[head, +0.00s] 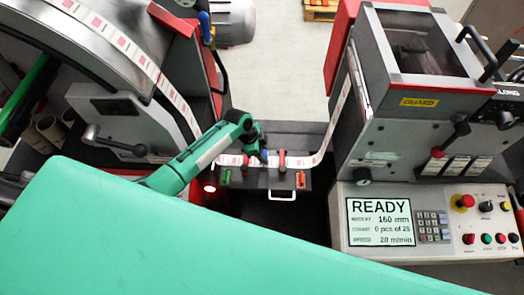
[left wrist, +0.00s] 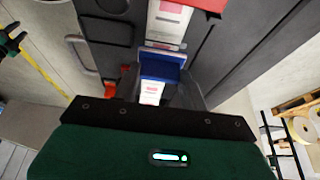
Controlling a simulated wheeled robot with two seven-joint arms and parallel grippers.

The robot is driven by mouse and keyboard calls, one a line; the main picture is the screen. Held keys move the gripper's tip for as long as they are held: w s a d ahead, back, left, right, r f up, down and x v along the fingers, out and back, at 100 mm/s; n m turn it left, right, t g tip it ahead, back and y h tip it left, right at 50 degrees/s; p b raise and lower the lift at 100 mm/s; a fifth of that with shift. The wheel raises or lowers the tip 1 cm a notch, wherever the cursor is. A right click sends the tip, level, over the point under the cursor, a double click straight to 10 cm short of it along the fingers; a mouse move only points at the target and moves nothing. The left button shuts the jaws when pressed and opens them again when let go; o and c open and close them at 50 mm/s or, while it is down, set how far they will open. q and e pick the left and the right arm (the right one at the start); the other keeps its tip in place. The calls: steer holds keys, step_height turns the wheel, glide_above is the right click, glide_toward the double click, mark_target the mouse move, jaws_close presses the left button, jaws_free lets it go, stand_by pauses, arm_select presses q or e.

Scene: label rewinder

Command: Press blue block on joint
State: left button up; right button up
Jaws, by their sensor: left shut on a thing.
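The blue block (head: 264,155) is between the fingers of my left gripper (head: 259,146), over the splice table (head: 262,179). In the left wrist view the blue block (left wrist: 162,67) shows between the dark fingers, with the label web (left wrist: 166,27) running beyond and beneath it. The joint itself is hidden or too small to make out. I cannot tell whether the block touches the web.
A green handle (head: 225,177) and an orange handle (head: 300,180) sit on the table front. The rewinder cabinet with its READY screen (head: 380,222) stands right. A large reel (head: 110,40) stands left. My own green body part covers the bottom.

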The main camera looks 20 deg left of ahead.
mark_target(265, 175)
arm_select(q)
steer(key=shift+f, duration=0.15)
steer(key=shift+f+b, duration=0.55)
steer(key=shift+f, duration=0.2)
steer(key=shift+f, duration=0.2)
stand_by(0.6)
steer(key=shift+f+b, duration=0.45)
steer(key=shift+b, duration=0.05)
stand_by(0.5)
steer(key=shift+s+f, duration=0.15)
stand_by(0.8)
